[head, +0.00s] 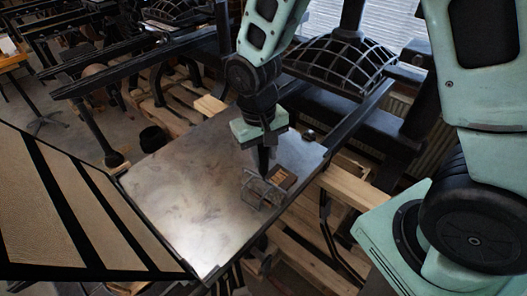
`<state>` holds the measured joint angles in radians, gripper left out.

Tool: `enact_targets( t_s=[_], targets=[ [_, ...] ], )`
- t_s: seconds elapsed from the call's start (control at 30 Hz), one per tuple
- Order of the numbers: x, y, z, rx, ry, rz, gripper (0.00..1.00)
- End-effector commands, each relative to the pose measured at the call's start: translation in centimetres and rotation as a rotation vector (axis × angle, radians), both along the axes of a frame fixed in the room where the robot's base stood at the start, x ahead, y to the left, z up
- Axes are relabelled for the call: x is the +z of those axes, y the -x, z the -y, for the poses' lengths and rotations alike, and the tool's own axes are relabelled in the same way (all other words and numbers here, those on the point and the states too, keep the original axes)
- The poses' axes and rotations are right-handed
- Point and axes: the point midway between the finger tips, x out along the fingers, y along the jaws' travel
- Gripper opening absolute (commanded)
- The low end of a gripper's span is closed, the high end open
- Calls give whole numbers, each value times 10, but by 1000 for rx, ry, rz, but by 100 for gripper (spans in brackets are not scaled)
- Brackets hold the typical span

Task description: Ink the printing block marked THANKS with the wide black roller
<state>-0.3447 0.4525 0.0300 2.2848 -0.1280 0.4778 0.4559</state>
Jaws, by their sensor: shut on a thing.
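My gripper (264,158) points down over the right part of a metal plate, shut on a thin-framed tool that I take for the roller (256,191). Its grey wire frame shows below the fingers; the handle is mostly hidden by the gripper, and I cannot make out the drum clearly. A small brown block (283,178) lies on the plate just right of the frame, close beside or partly behind it. Its lettering is too small to read, so I cannot tell whether it says THANKS. I cannot tell if the roller touches the block.
The flat metal plate (185,190) is bare to the left of the tool. Dark press rails (355,120) run along its right side, and a ribbed dome (340,65) stands behind. Wooden pallets (300,255) lie below. A slatted panel (60,205) fills the left front.

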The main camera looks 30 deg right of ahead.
Motion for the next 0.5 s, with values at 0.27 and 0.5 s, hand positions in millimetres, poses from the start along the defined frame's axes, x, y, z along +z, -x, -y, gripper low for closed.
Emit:
enact_targets(
  t_s=[0.27, 0.5],
  targets=[
    [0, -4, 10, -2, 0, 0, 0],
    [0, -11, 27, -3, 0, -1, 0]
  ],
)
